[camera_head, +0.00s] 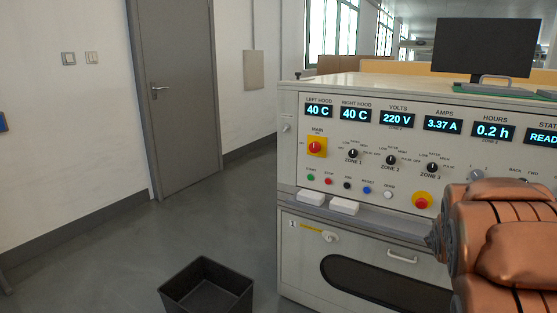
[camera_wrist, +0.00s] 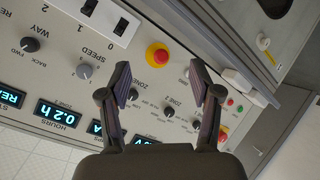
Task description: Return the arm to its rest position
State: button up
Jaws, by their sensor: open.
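My gripper (camera_wrist: 160,88) is open and empty in the wrist view. Its two dark fingers are spread in front of the test cabinet's control panel, with the zone knobs (camera_wrist: 168,112) and a red emergency button on a yellow base (camera_wrist: 158,55) showing around and between them. I cannot tell whether the fingers touch the panel. In the head view my copper-coloured arm (camera_head: 510,245) fills the lower right and hides part of the cabinet front; the gripper itself is not visible there.
The cream cabinet (camera_head: 300,245) stands at the centre right, with lit displays, a red-and-yellow main switch (camera_head: 316,147) and a monitor (camera_head: 484,47) on top. An open black bin (camera_head: 207,290) sits on the floor to its left. Floor before the grey door (camera_head: 176,95) is clear.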

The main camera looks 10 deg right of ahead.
jog(key=s+a+f+m+g+y, duration=0.1)
jog(key=s+a+f+g+y, duration=0.25)
jog(key=s+a, duration=0.6)
jog(key=s+a+f+g+y, duration=0.25)
jog(key=s+a+f, duration=0.3)
jog(key=a, duration=0.65)
jog(key=s+a+g+y, duration=0.1)
jog(key=s+a+g, duration=0.3)
jog(key=s, duration=0.6)
jog(key=s+a+g, duration=0.2)
jog(key=s+a, duration=0.4)
jog(key=s, duration=0.4)
notch_tip(320, 180, up, 25)
jog(key=s+p, duration=0.1)
jog(key=p, duration=2.3)
jog(key=shift+s+a, duration=0.15)
